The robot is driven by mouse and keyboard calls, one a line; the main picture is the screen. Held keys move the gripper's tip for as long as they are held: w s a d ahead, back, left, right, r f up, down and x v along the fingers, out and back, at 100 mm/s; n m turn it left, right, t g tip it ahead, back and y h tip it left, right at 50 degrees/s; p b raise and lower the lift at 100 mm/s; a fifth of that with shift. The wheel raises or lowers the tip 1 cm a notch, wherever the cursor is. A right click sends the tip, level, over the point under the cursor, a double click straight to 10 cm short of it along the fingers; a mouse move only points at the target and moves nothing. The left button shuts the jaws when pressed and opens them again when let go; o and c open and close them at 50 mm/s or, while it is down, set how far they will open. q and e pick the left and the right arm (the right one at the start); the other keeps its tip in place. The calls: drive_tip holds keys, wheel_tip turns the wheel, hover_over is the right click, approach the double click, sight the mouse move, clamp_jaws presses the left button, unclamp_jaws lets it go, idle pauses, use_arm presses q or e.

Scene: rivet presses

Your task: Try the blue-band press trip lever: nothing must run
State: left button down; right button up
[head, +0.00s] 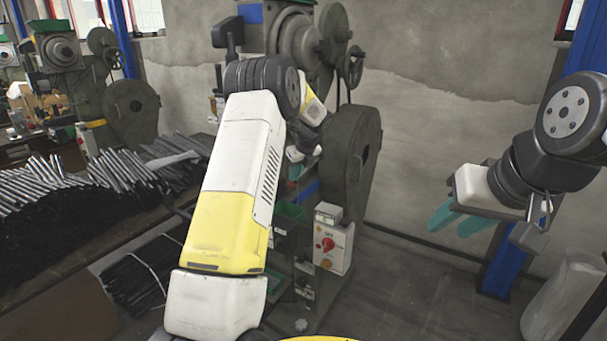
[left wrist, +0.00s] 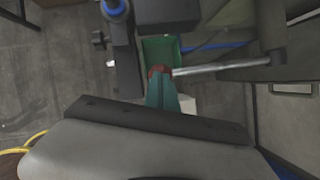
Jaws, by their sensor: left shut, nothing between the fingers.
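The press (head: 350,160) stands behind my left arm, which hides much of it; a blue strip (head: 306,190) shows low on it. In the left wrist view, the trip lever is a bare metal rod (left wrist: 225,66) with a red knob (left wrist: 158,71). My left gripper (left wrist: 161,88) is shut and empty, its teal fingertips at the knob; I cannot tell whether they touch. In the head view only a bit of its teal (head: 295,171) shows. My right gripper (head: 449,229) is open and empty, in the air at the right, away from the press.
A control box (head: 333,240) with a red knob stands at the press's lower right. A green bin (left wrist: 160,50) lies beyond the lever. Another press (head: 75,75) with a yellow band and piles of dark rods (head: 50,200) are at left. A blue post (head: 510,255) stands at right.

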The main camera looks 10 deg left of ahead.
use_arm(q)
drive_tip(key=shift+f, duration=0.9)
drive_tip(key=shift+s+d+r, duration=0.25)
drive_tip(key=shift+s+d, duration=0.25)
drive_tip(key=shift+d, duration=0.1)
drive_tip(key=shift+s+d+r, duration=0.25)
drive_tip(key=shift+s+d, duration=0.25)
drive_tip(key=shift+d, duration=0.05)
drive_tip(key=v, duration=0.8)
drive_tip(key=shift+f, duration=0.1)
